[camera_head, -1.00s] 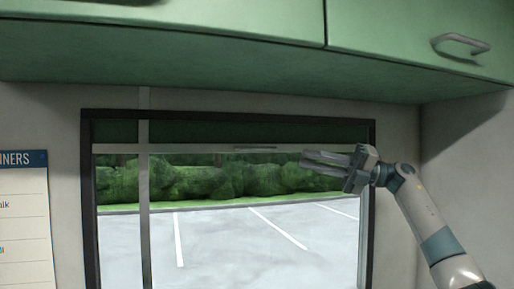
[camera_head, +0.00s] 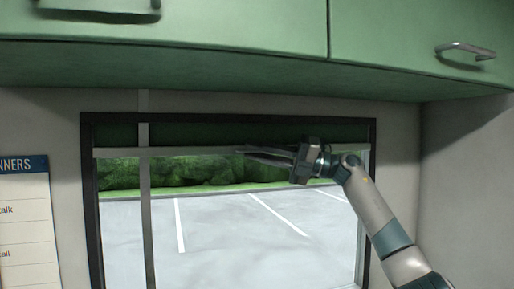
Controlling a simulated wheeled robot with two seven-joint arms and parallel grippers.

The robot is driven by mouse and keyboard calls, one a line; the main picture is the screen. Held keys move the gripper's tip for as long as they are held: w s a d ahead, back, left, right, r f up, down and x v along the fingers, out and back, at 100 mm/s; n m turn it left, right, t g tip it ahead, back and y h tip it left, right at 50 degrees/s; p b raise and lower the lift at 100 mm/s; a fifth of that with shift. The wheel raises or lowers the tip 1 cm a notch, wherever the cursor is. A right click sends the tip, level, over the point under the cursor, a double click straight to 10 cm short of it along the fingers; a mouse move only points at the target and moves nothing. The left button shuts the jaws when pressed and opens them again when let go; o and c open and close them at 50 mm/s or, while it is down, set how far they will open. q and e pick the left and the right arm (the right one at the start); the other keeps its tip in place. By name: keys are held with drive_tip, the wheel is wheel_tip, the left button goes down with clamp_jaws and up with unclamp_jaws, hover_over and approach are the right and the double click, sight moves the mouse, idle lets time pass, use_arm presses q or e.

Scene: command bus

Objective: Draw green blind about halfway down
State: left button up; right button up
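The green blind (camera_head: 205,133) shows as a dark green strip across the top of the window, with a pale grey bar (camera_head: 190,152) along its lower edge. The bar hangs level, with most of the glass below it uncovered. My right gripper (camera_head: 244,152) reaches in from the right, its fingers pointing left along the bar near its middle. The fingers look apart, with a narrow gap between them. They cover the place of the bar's small handle, and I cannot tell whether they touch it. My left gripper is out of view.
Green overhead cabinets (camera_head: 200,62) with metal handles (camera_head: 465,50) jut out above the window. A dark frame (camera_head: 90,215) surrounds the glass, and a grey vertical strip (camera_head: 146,220) crosses its left part. A printed poster (camera_head: 28,220) hangs at the left.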

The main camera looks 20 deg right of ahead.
drive_tip(key=shift+c, duration=0.2)
clamp_jaws()
idle(1.4)
